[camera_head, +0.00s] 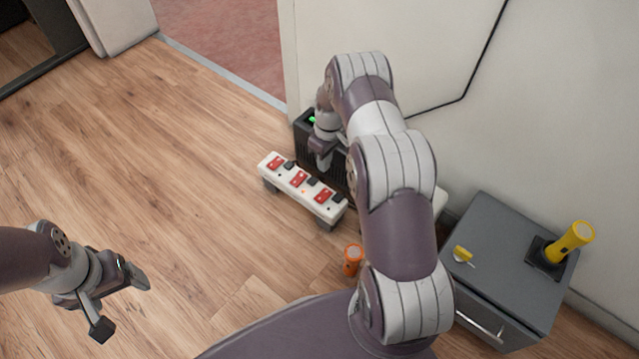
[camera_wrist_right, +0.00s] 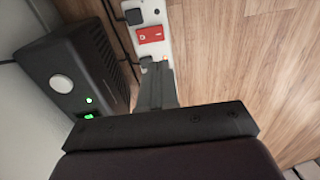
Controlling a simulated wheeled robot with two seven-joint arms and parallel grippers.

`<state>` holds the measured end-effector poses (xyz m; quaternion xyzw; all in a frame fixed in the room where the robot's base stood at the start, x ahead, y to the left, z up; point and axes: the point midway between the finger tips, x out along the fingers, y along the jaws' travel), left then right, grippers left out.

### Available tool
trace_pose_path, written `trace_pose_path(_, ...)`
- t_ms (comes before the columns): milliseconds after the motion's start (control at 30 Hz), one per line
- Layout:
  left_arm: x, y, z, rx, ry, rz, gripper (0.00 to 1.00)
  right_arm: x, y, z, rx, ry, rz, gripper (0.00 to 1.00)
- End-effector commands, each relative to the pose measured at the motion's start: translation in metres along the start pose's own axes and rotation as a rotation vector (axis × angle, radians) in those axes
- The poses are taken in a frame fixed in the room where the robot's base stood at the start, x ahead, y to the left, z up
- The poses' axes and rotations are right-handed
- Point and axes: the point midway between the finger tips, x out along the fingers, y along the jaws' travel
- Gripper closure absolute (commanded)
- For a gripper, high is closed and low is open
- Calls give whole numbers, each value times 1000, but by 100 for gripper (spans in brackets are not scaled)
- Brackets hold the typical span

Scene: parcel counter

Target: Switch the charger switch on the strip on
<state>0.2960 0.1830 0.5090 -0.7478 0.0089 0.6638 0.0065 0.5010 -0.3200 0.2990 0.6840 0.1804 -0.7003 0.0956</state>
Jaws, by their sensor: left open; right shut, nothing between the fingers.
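The white strip (camera_head: 270,158) stands above the wooden floor with several red rocker switches along its top, among them a left one (camera_head: 276,163), a middle one (camera_head: 298,178) and a right one (camera_head: 323,196). Black plugs sit beside them. I cannot tell which switch is the charger's. A small orange light glows near the middle switch. My right gripper (camera_head: 322,164) is shut and empty, just behind the strip. In the right wrist view its fingers (camera_wrist_right: 156,75) point at the strip's end, near a red switch (camera_wrist_right: 150,34). My left gripper (camera_head: 120,305) is open and empty, far left.
A black box (camera_wrist_right: 75,75) with a round knob and green lights stands by the wall, close beside my right gripper. An orange flashlight (camera_head: 353,258) stands on the floor. A grey cabinet (camera_head: 490,235) at right bears a yellow flashlight (camera_head: 572,243). The floor at left is clear.

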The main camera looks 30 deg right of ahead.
Motion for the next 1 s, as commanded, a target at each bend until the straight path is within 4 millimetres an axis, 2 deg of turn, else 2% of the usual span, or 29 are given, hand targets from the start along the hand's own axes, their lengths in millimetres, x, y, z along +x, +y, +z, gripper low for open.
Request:
trace_pose_path(533, 74, 0, 9, 0, 0, 0, 20, 116, 1, 0, 0, -1, 0, 100)
trace_pose_path(733, 88, 0, 11, 0, 0, 0, 20, 134, 0, 0, 1, 0, 0, 100)
trace_pose_path(1000, 89, 0, 11, 0, 0, 0, 20, 136, 0, 0, 1, 0, 0, 100)
